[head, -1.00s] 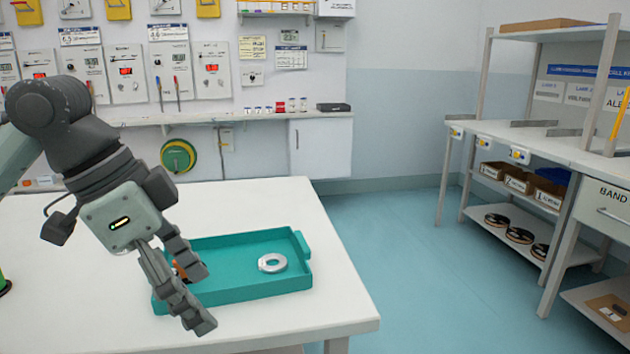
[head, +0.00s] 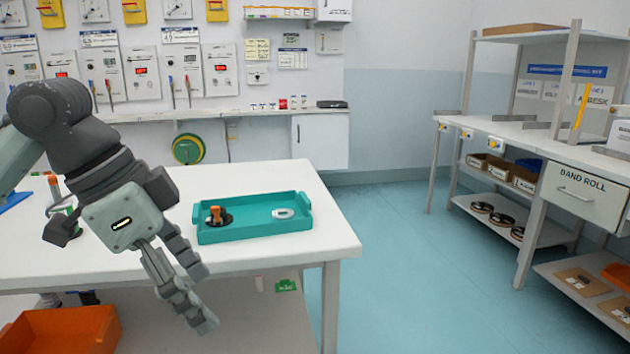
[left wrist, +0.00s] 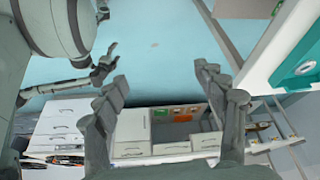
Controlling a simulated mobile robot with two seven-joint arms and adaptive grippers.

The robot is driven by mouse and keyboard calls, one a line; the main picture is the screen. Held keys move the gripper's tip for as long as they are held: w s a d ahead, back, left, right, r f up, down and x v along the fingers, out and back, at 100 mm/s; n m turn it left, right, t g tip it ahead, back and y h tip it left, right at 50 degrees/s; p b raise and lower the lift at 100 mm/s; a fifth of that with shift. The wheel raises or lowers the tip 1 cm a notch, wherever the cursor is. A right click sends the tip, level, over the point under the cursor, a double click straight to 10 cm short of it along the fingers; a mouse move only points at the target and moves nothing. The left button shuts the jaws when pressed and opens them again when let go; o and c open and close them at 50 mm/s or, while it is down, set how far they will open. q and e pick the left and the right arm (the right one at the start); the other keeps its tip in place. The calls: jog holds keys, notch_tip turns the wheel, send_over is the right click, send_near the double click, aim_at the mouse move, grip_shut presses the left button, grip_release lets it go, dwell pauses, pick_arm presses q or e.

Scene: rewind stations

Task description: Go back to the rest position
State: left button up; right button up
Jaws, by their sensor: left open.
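My left gripper (head: 206,298) hangs with its fingers spread and empty. In the head view it overlaps the front edge of the white table (head: 290,258). The left wrist view shows its two fingers apart (left wrist: 161,76) with nothing between them. The teal tray (head: 255,234) is on the table, apart from the gripper.
An orange bin (head: 62,330) is low at the front left. A shelved bench with a "BAND ROLL" drawer (head: 583,193) stands at the right. Blue floor (head: 400,240) is clear between the table and this bench.

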pick_arm(q)
jog(key=w+d+f+n+t+h, duration=0.1)
jog(key=w+f+n, duration=0.3)
jog(key=f, duration=0.7)
jog(key=w+d+f+n+t, duration=0.1)
jog(key=w+f+n+t, duration=0.15)
jog(key=w+f, duration=0.6)
jog(key=s+a+f+n+y, duration=0.1)
jog(key=s+a+f+n, duration=0.2)
jog(key=f, duration=0.5)
jog(key=s+a+f+y, duration=0.1)
jog(key=s+a+f, duration=0.25)
jog(key=f, duration=0.45)
jog(key=s+a+f+n+y, duration=0.1)
jog(key=s+a+f+n, duration=0.1)
jog(key=s+f, duration=0.45)
jog(key=s+a+f+g+y, duration=0.2)
jog(key=s+a+f, duration=0.3)
jog(key=s+f, duration=0.5)
jog(key=shift+a+f+y, duration=0.4)
jog(key=shift+f+y, duration=0.15)
jog(key=shift+y, duration=0.05)
jog(key=shift+s, duration=0.1)
